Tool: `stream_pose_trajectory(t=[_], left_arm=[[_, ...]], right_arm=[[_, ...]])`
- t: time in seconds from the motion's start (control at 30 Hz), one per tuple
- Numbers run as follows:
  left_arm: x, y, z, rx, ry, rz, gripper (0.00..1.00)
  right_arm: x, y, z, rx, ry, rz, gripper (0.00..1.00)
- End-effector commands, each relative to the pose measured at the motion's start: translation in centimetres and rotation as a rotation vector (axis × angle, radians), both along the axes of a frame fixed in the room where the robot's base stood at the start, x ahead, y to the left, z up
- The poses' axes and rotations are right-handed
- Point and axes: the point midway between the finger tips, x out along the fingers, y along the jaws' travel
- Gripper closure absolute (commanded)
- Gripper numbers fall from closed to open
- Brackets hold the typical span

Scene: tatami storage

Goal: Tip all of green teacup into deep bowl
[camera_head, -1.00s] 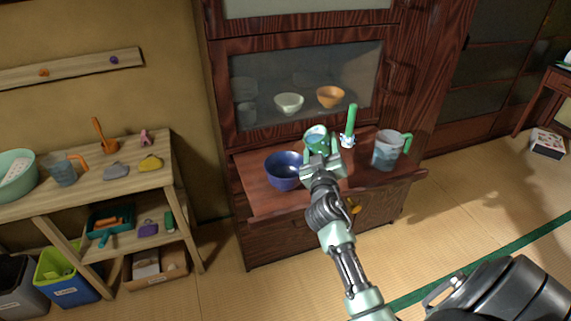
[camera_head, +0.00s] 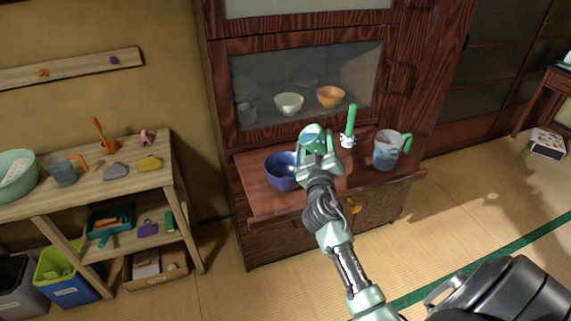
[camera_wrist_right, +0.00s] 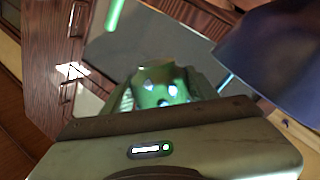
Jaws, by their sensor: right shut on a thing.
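The green teacup (camera_head: 312,134) is held in my right gripper (camera_head: 317,154), just right of the deep bowl's rim and above the shelf. A bluish content shows in the cup's mouth. The dark blue deep bowl (camera_head: 281,172) stands upright on the wooden cabinet shelf; my gripper and the cup hide its right part. In the right wrist view the cup (camera_wrist_right: 162,84) sits between the fingers, and the bowl (camera_wrist_right: 275,50) fills the upper right. I cannot tell how far the cup is tilted. My left gripper is in no view.
On the shelf (camera_head: 255,199), a green-handled brush (camera_head: 350,126) stands behind the gripper and a clear jug (camera_head: 386,151) with a green handle stands to the right. Behind glass are a pale bowl (camera_head: 288,103) and an orange bowl (camera_head: 330,96). The shelf's front left is clear.

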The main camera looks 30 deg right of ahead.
Motion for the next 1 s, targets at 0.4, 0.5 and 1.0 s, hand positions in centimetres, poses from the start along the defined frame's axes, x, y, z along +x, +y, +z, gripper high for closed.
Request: stream_pose_trajectory(t=[0.4, 0.5, 1.0], left_arm=[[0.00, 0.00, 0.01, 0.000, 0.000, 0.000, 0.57], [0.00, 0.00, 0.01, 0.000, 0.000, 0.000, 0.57], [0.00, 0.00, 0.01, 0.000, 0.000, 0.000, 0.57]], right_arm=[[0.09, 0.21, 0.33, -0.044, 0.017, 0.001, 0.93], [0.10, 0.22, 0.40, -0.054, 0.021, 0.000, 0.93], [0.16, 0.36, 0.69, -0.105, 0.043, 0.001, 0.93]])
